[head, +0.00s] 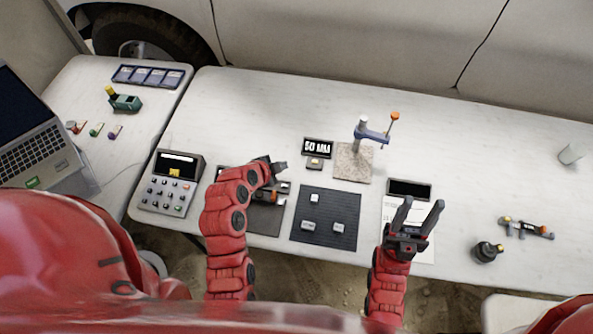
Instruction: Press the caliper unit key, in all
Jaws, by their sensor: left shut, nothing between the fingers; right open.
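A small display reading "50 MM" (318,147) stands at the table's middle, with a small block bearing a light key (315,162) in front of it. A grey and orange instrument (284,187), perhaps the caliper, lies on a dark pad (264,222), partly hidden by my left arm. I cannot tell which key is the caliper's unit key. My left gripper (280,167) is shut and empty, above the pad's far side and left of the display. My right gripper (421,203) is open and empty, above a white sheet (424,249).
A keypad device (170,181) stands at left. A dark grid mat (341,241) holds small pale blocks. A stand on a stone plate (352,165) rises behind it. A black bottle (486,252), a tool (526,229) and a glass (570,154) stand at right, with clear table between.

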